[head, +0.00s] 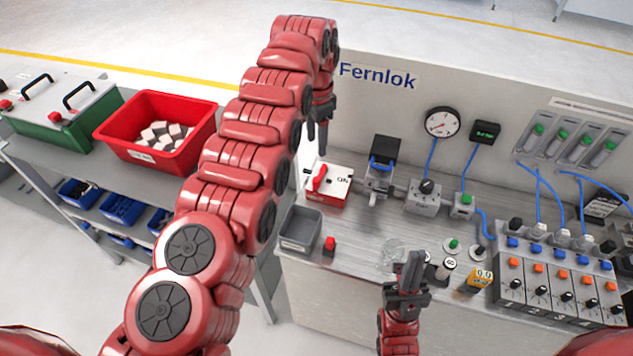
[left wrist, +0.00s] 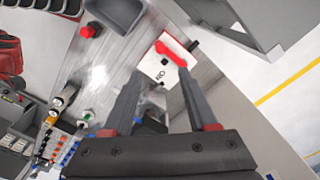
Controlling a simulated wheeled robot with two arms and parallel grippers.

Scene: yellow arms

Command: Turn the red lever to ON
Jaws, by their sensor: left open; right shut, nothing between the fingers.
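The red lever (head: 319,178) sits on a white-topped, red-sided box (head: 336,201) at the bench's left end. The word ON is printed to the right of the lever, and the lever does not point at it. My left gripper (head: 318,140) is open, with its fingers pointing down above and behind the box. In the left wrist view, the lever (left wrist: 172,52) lies beyond the fingertips (left wrist: 160,75), its end near the right fingertip; I cannot tell whether they touch. My right gripper (head: 411,268) is shut and empty over the bench's front edge.
A grey bin (head: 300,229) and a red button (head: 329,245) stand in front of the box. A clamp device (head: 381,165) and a knob box (head: 425,195) stand to its right. The upright Fernlok panel (head: 390,95) rises behind. A red bin (head: 158,134) stands on the left shelf.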

